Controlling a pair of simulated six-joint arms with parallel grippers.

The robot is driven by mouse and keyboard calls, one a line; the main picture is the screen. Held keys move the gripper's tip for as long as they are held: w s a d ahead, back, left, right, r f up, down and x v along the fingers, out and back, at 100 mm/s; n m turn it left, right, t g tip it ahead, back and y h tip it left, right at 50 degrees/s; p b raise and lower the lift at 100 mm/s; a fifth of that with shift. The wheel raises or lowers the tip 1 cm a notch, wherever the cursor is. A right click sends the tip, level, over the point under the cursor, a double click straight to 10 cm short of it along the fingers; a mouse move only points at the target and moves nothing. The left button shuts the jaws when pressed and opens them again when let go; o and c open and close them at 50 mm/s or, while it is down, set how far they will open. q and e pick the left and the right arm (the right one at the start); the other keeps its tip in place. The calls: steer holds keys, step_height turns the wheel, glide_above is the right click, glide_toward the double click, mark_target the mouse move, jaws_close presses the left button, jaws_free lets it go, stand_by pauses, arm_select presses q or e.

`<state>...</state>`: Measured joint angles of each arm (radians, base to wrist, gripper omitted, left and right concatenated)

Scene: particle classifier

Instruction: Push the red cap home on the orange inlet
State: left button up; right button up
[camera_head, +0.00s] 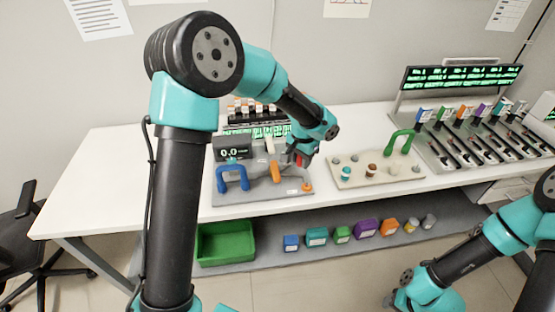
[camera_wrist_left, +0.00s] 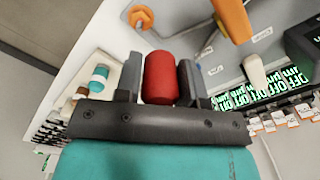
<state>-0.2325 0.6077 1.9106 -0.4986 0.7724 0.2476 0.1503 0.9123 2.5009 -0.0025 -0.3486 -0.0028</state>
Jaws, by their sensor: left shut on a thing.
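My left gripper (camera_head: 298,160) is shut on the red cap (camera_head: 300,160), above the right part of a grey panel (camera_head: 235,199). In the left wrist view the red cap (camera_wrist_left: 160,78) sits upright between the two dark fingers of the gripper (camera_wrist_left: 160,80). A low round orange piece (camera_head: 307,186) on the panel, seemingly the orange inlet, lies a little below and right of the cap; it also shows at the top of the wrist view (camera_wrist_left: 140,16). The cap is apart from it in both views. My right gripper is out of the picture.
A taller orange handle (camera_head: 275,171) and a blue arched handle (camera_head: 232,178) stand on the panel. A display (camera_head: 233,148) stands behind. A pale board (camera_head: 345,181) with several small caps and a green arch lies to the right. The white table (camera_head: 110,180) is clear at left.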

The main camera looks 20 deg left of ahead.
arm_select(q)
steer(key=d, duration=0.3)
steer(key=shift+f+m, duration=0.15)
steer(key=shift+m, duration=0.25)
steer(key=shift+f, duration=0.1)
steer(key=shift+f, duration=2.8)
steer(key=shift+f, duration=1.7)
steer(key=o, duration=1)
steer(key=shift+c, duration=0.2)
steer(key=shift+r, duration=0.1)
step_height(320, 180, up, 17)
